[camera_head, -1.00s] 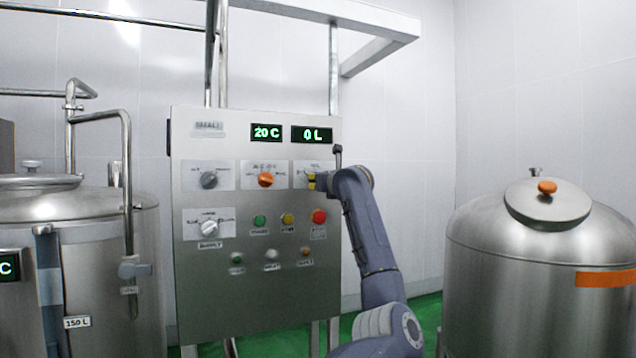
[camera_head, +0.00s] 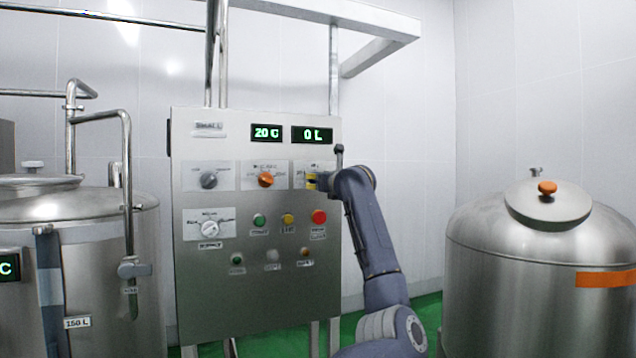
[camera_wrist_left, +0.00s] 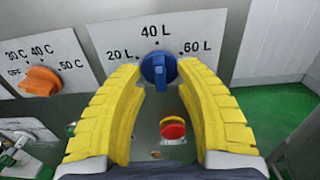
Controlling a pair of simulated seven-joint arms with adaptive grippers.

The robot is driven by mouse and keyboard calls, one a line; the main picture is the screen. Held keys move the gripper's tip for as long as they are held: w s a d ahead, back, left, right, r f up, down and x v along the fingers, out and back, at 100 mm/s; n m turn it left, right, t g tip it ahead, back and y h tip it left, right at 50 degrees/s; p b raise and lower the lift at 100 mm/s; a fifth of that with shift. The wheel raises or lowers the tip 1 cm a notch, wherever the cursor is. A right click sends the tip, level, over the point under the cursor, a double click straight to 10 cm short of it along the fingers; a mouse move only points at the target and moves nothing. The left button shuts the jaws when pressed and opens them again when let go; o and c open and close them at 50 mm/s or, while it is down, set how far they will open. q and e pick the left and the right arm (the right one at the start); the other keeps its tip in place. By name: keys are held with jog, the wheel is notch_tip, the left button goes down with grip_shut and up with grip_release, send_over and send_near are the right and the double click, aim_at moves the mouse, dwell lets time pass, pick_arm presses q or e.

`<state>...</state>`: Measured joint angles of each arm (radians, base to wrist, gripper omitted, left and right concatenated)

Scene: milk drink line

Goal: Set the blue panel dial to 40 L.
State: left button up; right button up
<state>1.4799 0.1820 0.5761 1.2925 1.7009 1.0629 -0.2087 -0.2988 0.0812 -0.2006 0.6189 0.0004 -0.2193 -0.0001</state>
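The blue panel dial (camera_wrist_left: 158,70) shows in the left wrist view, under a scale marked 20 L, 40 L and 60 L. Its raised grip bar stands about upright, in line with the 40 L mark. My left gripper (camera_wrist_left: 161,72) has its yellow fingers on either side of the dial, with a narrow gap showing at each side. In the head view my left gripper (camera_head: 312,181) is at the upper right of the steel control panel (camera_head: 225,300) and hides the dial. The volume display (camera_head: 312,135) reads 0 L. My right gripper is not in view.
An orange temperature dial (camera_wrist_left: 41,82) is left of the blue one. A red button (camera_wrist_left: 172,130) sits below, with green (camera_head: 259,220) and yellow (camera_head: 287,219) buttons beside it. Steel tanks stand left (camera_head: 110,240) and right (camera_head: 530,290) of the panel.

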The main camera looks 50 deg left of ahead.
pick_arm(q)
jog(key=v, duration=1.1)
